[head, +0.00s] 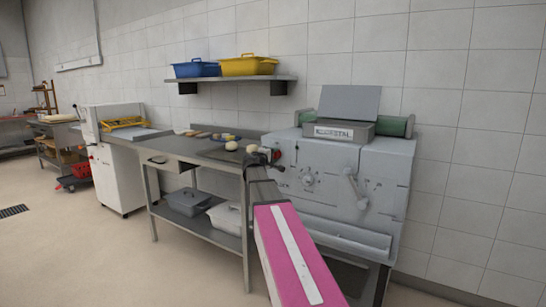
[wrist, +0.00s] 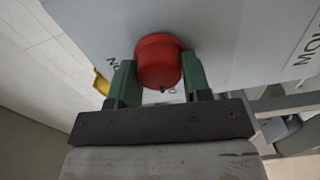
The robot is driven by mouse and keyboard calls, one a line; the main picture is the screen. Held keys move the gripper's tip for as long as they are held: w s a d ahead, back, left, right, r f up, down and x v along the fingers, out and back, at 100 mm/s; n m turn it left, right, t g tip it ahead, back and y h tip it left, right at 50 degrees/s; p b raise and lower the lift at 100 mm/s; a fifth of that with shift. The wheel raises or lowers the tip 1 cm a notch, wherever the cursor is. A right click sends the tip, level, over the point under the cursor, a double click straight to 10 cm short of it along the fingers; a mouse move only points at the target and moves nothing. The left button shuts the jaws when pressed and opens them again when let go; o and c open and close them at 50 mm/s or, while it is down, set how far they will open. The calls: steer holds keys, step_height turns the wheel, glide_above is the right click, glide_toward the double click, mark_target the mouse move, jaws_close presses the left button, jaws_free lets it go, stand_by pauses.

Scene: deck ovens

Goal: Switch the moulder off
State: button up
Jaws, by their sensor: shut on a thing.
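The moulder (head: 340,170) is the grey machine against the wall at the right, with a nameplate, a round dial and a lever on its front. A red knob (wrist: 158,62) sits on its grey front panel; in the head view only a small bit of red (head: 277,154) shows at the panel's left edge. My gripper (head: 267,158) is at that knob. In the wrist view its two green fingers (wrist: 158,78) stand on either side of the knob and are shut on it. Lettering beside the knob is partly hidden by the fingers.
A steel table (head: 200,152) with dough pieces and small items stands left of the moulder, close to my arm. A wall shelf (head: 232,78) holds a blue bin (head: 196,69) and a yellow bin (head: 249,65). The floor at the left front is clear.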

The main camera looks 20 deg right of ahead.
steer(key=shift+n, duration=0.7)
steer(key=o, duration=0.9)
steer(key=v, duration=1.1)
steer(key=shift+d, duration=0.1)
